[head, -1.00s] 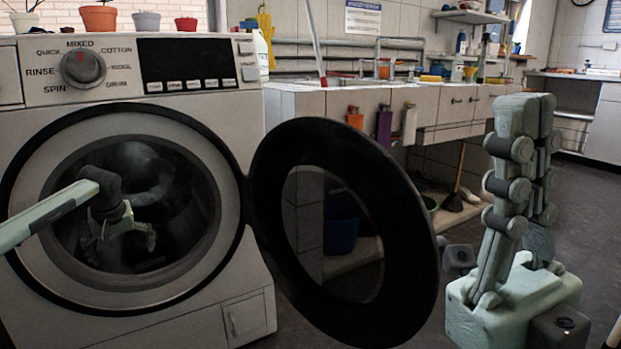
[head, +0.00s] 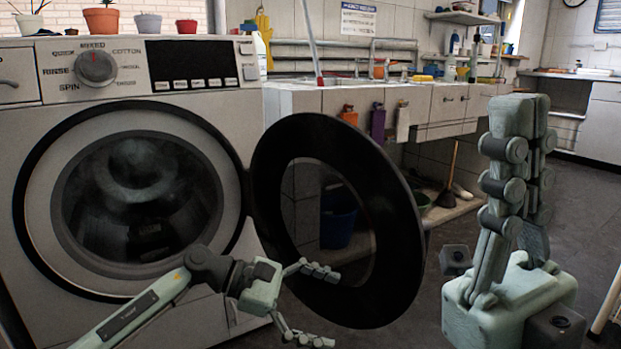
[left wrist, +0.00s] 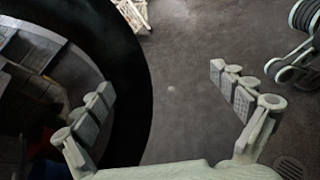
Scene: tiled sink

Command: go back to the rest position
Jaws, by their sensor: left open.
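My left gripper (head: 333,308) is low in front of the washing machine, outside the drum. Its two fingers are spread and point right, with nothing between them. In the left wrist view its open fingers (left wrist: 161,85) show over dark floor, with the door rim close at the left. The washing machine (head: 265,165) has a round opening, and its black-rimmed door (head: 395,290) stands open to the right. My right gripper (head: 520,115) points upward at the right. Its fingers overlap from this side, so their gap cannot be judged.
The tiled sink counter (head: 335,98) stands behind the door. Orange (head: 348,115), purple (head: 377,122) and white (head: 402,122) items hang on its front. A blue bucket (head: 338,228) shows through the door. A plunger (head: 447,190) stands beneath the counter.

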